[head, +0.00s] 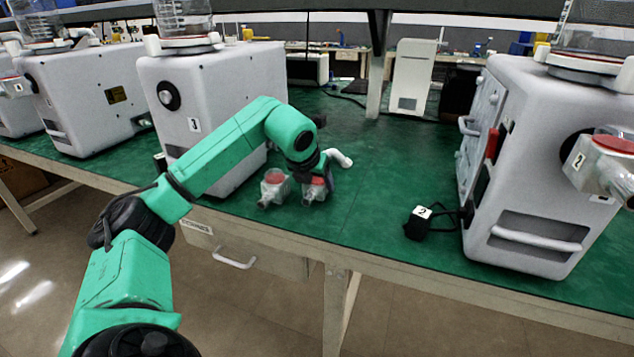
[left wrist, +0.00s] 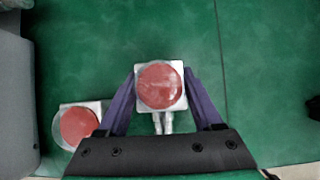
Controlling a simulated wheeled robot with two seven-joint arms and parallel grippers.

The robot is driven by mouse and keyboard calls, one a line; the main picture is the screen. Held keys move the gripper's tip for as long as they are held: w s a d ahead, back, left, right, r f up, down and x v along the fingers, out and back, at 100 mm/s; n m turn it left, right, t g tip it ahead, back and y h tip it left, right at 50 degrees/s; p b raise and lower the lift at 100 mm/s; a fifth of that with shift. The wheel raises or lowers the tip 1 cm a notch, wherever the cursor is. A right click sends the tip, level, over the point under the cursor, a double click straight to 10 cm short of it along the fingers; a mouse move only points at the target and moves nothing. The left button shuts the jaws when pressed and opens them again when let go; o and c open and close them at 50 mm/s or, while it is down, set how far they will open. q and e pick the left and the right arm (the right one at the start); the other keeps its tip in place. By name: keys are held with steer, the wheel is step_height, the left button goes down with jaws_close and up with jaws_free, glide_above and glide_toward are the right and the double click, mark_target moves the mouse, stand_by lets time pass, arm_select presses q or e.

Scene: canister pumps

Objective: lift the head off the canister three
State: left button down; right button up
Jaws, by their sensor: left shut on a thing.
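The machine labelled 3 (head: 230,100) stands on the green bench left of centre in the head view; the black round port (head: 169,96) on its front is bare. Two metal pump heads with round red faces are at the bench's front edge. My left gripper (head: 318,178) is shut on the right-hand pump head (head: 314,193), its purple fingers on both sides of it in the left wrist view (left wrist: 160,84). The other pump head (head: 273,188) lies just left, apart from the fingers; it also shows in the left wrist view (left wrist: 78,125). My right gripper is out of view.
A white machine (head: 545,130) stands at right, with a pump head (head: 605,165) on its front and a black block tagged 2 (head: 418,225) beside it. Another machine (head: 85,95) stands at left. A white curved piece (head: 340,158) lies behind my gripper. The green bench between is clear.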

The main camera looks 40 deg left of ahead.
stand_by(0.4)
arm_select(q)
jaws_free()
stand_by(0.4)
